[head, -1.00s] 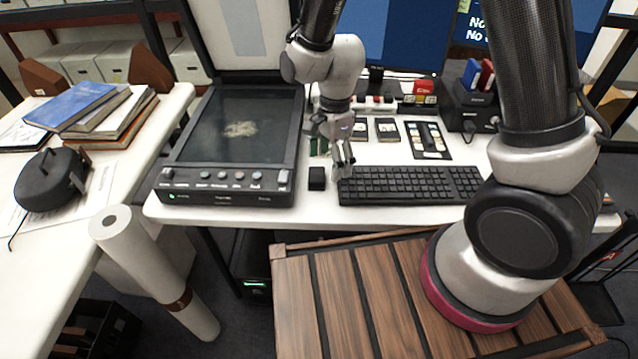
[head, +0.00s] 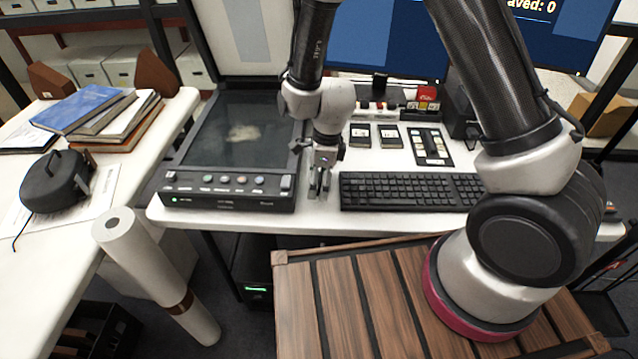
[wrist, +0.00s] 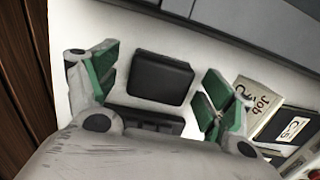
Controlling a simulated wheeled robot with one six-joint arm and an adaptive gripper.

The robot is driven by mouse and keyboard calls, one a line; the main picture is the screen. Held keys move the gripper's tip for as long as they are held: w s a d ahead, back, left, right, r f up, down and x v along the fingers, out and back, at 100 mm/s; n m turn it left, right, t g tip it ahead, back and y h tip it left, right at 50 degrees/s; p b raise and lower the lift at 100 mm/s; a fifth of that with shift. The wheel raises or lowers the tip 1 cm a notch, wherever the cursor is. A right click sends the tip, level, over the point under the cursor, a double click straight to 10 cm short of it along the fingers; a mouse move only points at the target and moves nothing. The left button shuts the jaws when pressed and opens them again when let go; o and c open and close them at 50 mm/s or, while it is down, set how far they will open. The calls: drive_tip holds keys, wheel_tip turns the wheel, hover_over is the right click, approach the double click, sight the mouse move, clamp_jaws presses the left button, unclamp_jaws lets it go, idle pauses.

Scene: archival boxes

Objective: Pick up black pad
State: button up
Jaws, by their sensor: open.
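The black pad (wrist: 160,77) is a small dark square with rounded corners, lying on the white desk in the wrist view. It lies between the two green-lined fingers of my gripper (wrist: 160,90), with white desk visible between it and each finger. In the head view my gripper (head: 319,190) points down between the scanner and the keyboard, and the pad is hidden behind it. My gripper is open and holds nothing. How high the fingertips are above the desk is hard to tell.
The flatbed scanner (head: 228,201) stands close on the left of my gripper, the black keyboard (head: 410,190) close on the right. Dark cards (head: 376,135) lie behind. A white paper roll (head: 150,265) leans at the desk's front left. The desk strip around the pad is narrow.

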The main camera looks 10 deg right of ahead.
drive_tip(key=c, duration=1.1)
drive_tip(key=shift+r, duration=0.1)
wheel_tip(320, 180, up, 10)
drive_tip(key=shift+f, duration=0.1)
